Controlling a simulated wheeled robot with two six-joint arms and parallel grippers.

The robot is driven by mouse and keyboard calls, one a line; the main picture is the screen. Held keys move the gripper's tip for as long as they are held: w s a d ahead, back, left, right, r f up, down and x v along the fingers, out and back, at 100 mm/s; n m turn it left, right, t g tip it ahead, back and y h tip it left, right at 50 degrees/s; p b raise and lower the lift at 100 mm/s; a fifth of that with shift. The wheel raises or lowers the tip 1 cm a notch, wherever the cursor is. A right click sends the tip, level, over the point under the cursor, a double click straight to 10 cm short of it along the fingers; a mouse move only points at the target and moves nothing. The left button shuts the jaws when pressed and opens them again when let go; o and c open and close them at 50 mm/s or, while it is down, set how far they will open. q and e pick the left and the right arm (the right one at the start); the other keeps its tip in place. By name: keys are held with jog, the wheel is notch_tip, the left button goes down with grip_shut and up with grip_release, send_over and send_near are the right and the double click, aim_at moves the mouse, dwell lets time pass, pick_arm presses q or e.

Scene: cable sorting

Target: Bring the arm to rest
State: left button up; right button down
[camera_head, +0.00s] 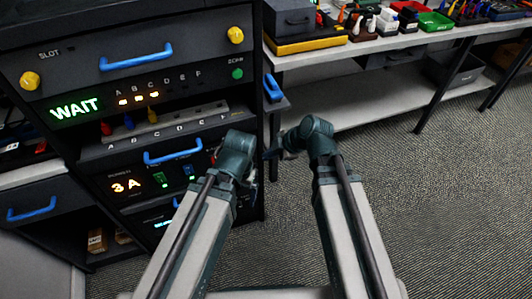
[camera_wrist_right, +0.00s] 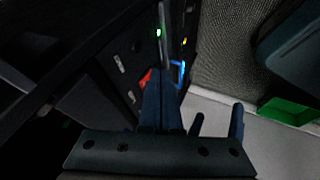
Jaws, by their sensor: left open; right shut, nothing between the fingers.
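My left gripper (camera_head: 249,188) is mostly hidden behind its own teal wrist in the head view, close to the right edge of the dark cabinet; it is open. My right gripper (camera_head: 271,154) points left toward the same cabinet edge, a little higher. In the right wrist view, the right gripper's dark blue fingers (camera_wrist_right: 162,102) are together with nothing between them. Both arms reach forward from the bottom of the head view, with the wrists close together.
The dark cabinet (camera_head: 258,120) fills the left, with blue handles, a lit WAIT display (camera_head: 76,107) and a 3 A display (camera_head: 126,185). A bench (camera_head: 350,49) with coloured bins, including a green bin (camera_head: 435,21), stands behind right. The carpet (camera_head: 450,210) at right is clear.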

dwell(0.3)
pick_arm(q)
notch_tip(320, 180, up, 19)
jog(key=p, duration=1.8)
jog(key=shift+p, duration=0.4)
pick_arm(e)
jog(key=s+d+r+m+g+h, duration=0.2)
jog(key=s+r+m+g+h, duration=0.2)
jog(key=s+r+m+h, duration=0.3)
jog(key=s+r+m, duration=0.4)
jog(key=r+m, duration=0.3)
jog(key=m, duration=0.2)
jog(key=shift+s+r, duration=0.3)
pick_arm(q)
jog(key=shift+f, duration=0.1)
jog(key=shift+c, duration=0.2)
pick_arm(e)
jog(key=shift+d, duration=0.1)
